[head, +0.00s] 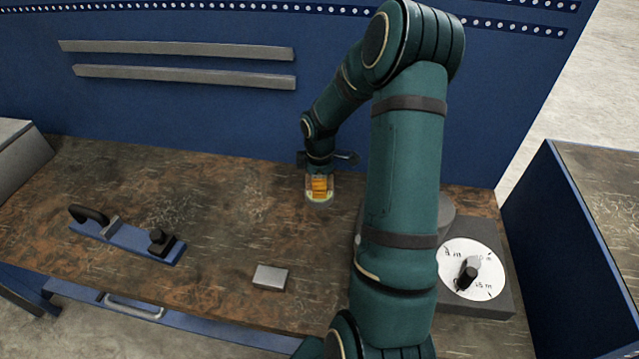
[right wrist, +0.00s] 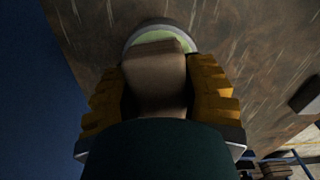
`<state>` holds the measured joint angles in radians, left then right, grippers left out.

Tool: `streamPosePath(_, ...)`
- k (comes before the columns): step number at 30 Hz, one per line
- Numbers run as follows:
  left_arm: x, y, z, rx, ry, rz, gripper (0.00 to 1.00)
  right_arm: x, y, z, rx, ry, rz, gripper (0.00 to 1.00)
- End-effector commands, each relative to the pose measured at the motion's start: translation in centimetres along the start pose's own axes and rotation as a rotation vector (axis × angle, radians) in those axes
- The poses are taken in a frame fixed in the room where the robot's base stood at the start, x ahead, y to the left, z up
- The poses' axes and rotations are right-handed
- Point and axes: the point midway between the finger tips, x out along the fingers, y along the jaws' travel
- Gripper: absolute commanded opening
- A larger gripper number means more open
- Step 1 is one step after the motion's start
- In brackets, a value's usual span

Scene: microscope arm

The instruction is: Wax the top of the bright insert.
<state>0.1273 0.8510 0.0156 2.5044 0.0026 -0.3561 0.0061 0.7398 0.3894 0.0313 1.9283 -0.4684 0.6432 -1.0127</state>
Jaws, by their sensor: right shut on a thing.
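My right gripper (head: 319,190) reaches down over the back middle of the bench. In the right wrist view its yellow ridged fingers (right wrist: 160,90) are shut on a brown block (right wrist: 158,75). A round, pale green-rimmed dish or clear jar (right wrist: 165,30) lies just beyond the block; in the head view the clear jar (head: 320,203) shows around the fingertips. I cannot tell whether the block touches its bottom. A small light-grey metal block (head: 270,277), perhaps the bright insert, lies flat near the front edge, apart from the gripper. My left gripper is not in view.
A blue hand plane (head: 125,240) with dark handles lies on the left of the bench (head: 220,215). A grey box with a white dial (head: 472,268) stands at the right, partly behind my arm. A blue wall with two grey rails (head: 180,75) closes the back.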

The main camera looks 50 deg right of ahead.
Motion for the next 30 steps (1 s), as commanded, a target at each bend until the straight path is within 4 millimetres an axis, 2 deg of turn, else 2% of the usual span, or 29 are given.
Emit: streamPosePath(30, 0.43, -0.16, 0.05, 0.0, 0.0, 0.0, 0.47, 0.78, 0.0, -0.01, 0.0, 0.0, 0.0, 0.15)
